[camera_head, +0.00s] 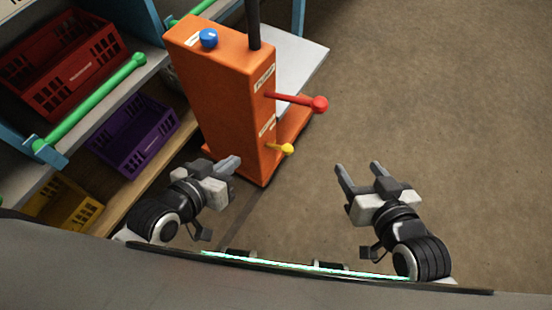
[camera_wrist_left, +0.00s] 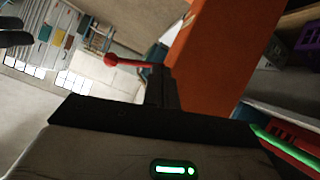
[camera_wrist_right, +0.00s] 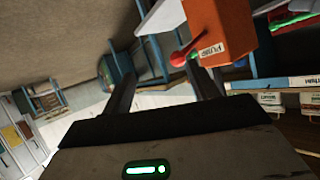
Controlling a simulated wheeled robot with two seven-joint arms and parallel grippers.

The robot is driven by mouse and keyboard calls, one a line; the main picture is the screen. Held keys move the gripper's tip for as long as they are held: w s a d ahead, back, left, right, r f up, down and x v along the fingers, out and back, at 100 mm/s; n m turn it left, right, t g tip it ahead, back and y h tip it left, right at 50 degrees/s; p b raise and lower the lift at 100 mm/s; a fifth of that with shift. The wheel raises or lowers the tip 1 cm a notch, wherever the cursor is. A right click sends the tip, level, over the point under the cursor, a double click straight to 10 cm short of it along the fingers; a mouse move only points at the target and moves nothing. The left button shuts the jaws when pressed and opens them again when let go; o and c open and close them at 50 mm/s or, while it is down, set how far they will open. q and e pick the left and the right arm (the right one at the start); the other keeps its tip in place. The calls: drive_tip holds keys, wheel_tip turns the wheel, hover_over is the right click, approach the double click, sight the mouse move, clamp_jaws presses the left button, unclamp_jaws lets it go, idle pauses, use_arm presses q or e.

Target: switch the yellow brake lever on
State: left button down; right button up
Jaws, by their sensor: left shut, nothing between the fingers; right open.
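The yellow brake lever (camera_head: 287,148) sticks out low on the right side of an orange machine housing (camera_head: 215,105) in the head view. A red lever (camera_head: 318,104) labelled PUMP is above it and also shows in the left wrist view (camera_wrist_left: 112,60) and the right wrist view (camera_wrist_right: 178,58). My left gripper (camera_head: 235,162) is shut and empty, left of the yellow lever and in front of the housing's lower part. My right gripper (camera_head: 358,168) is open and empty, to the right of the yellow lever and apart from it.
A blue knob (camera_head: 208,38) is on top of the housing. A shelf at the left holds a red crate (camera_head: 72,62), a purple crate (camera_head: 133,135) and a yellow crate (camera_head: 65,205), with green bars (camera_head: 95,100) along it. The brown floor (camera_head: 430,90) at the right is clear.

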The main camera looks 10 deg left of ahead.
sight(278, 147)
use_arm(q)
drive_tip(key=w+a+f+n+h+b, duration=0.1)
drive_tip(key=w+f+n+h+b, duration=0.1)
drive_tip(key=f+b, duration=0.6)
drive_tip(key=w+a+f+n+t+h+b, duration=0.1)
drive_tip(key=w+f+n+h+b, duration=0.1)
drive_tip(key=w+f+b, duration=0.3)
wheel_tip(278, 147, down, 4)
drive_tip(key=b, duration=1.1)
drive_tip(key=shift+w+a+n+h, duration=0.2)
drive_tip(key=shift+a+n+h, duration=0.05)
drive_tip(key=shift+n+h, duration=0.05)
use_arm(e)
drive_tip(key=w+a+f+t+y, duration=0.1)
drive_tip(key=a+f+t+y, duration=0.3)
drive_tip(key=a+f+y, duration=0.1)
drive_tip(key=shift+w+f+y, duration=0.25)
drive_tip(key=shift+f+y, duration=0.05)
drive_tip(key=shift+f, duration=0.35)
drive_tip(key=shift+a, duration=0.1)
